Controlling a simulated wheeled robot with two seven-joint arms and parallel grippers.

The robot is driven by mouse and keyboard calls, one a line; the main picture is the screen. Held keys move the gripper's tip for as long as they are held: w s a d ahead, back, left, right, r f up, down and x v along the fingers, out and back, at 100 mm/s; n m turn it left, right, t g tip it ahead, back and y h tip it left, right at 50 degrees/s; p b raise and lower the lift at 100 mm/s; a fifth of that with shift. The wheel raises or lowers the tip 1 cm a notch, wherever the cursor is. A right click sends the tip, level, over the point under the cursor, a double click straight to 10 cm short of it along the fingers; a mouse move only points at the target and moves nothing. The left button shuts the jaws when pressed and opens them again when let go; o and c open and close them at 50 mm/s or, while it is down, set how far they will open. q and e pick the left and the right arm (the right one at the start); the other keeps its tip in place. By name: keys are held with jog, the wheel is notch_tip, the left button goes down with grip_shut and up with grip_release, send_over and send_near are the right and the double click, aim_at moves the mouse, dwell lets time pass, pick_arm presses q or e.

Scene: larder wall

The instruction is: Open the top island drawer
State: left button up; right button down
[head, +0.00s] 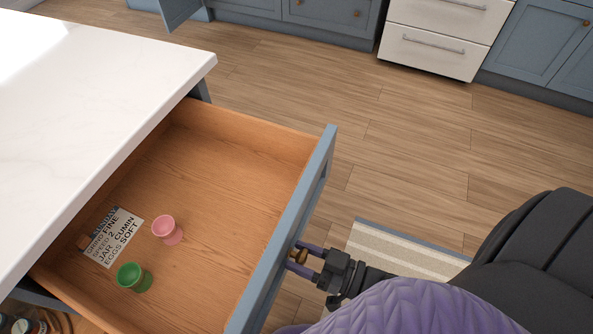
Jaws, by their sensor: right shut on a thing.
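The top island drawer (290,214) is pulled well out from under the white island top (95,90), with its wooden inside showing. A brass knob (298,257) is on its blue front. My right gripper (303,258) is shut on this knob, coming from the lower right. Inside the drawer lie a pink egg cup (167,229), a green egg cup (133,277) and a printed card (113,237). My left gripper is not in view.
A striped rug (395,255) lies on the wood floor beyond the drawer front. Blue cabinets (537,42) and a white drawer unit (432,50) stand along the far wall. The floor between is clear. Some items (38,323) show below the drawer at lower left.

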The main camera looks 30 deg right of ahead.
jog(key=shift+c, duration=0.7)
grip_release()
jog(key=v, duration=1)
